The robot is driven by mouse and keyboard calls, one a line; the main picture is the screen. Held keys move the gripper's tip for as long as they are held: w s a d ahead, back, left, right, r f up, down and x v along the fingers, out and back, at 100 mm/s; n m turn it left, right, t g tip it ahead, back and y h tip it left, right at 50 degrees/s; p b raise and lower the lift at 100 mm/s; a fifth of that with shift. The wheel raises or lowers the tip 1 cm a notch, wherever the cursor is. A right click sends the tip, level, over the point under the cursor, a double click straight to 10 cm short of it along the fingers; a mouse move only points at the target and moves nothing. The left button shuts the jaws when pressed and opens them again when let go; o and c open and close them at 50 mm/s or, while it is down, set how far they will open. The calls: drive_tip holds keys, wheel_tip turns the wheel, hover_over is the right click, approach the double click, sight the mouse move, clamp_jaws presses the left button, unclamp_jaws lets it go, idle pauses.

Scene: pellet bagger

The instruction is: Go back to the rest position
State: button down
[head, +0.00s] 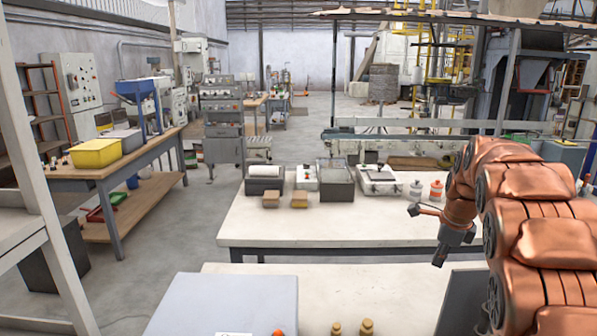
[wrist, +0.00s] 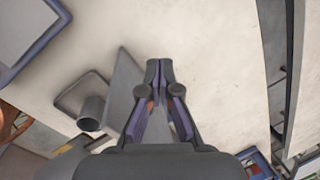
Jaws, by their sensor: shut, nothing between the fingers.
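My gripper (head: 440,256) hangs at the end of my copper-coloured arm on the right of the head view, pointing down beside the near table. In the wrist view my gripper (wrist: 159,68) has its fingertips together with nothing between them. Below it lies a pale tabletop (wrist: 220,60). My gripper appears apart from the objects on the tables.
A white table (head: 290,222) holds grey bins, two small tan blocks and bottles. A nearer table (head: 400,290) carries a grey box (head: 225,300) and two brass pieces. A left workbench (head: 130,170) holds a yellow bin (head: 97,153). Floor (head: 200,240) between them is clear.

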drive_tip(key=s+a+f+n+g, duration=0.1)
drive_tip(key=s+a+n, duration=0.4)
drive_tip(key=s, duration=0.9)
drive_tip(key=s+a+f+n+g+p, duration=0.1)
drive_tip(key=s+a+n, duration=0.4)
drive_tip(key=s+n, duration=0.6)
drive_tip(key=s+a+f+n+g+p, duration=0.1)
drive_tip(key=s+a+n, duration=0.4)
drive_tip(key=s, duration=1.2)
drive_tip(key=n+g, duration=0.1)
drive_tip(key=n, duration=0.1)
drive_tip(key=shift+a+f+n, duration=0.35)
drive_tip(key=shift+f+n, duration=0.05)
drive_tip(key=shift+s, duration=0.1)
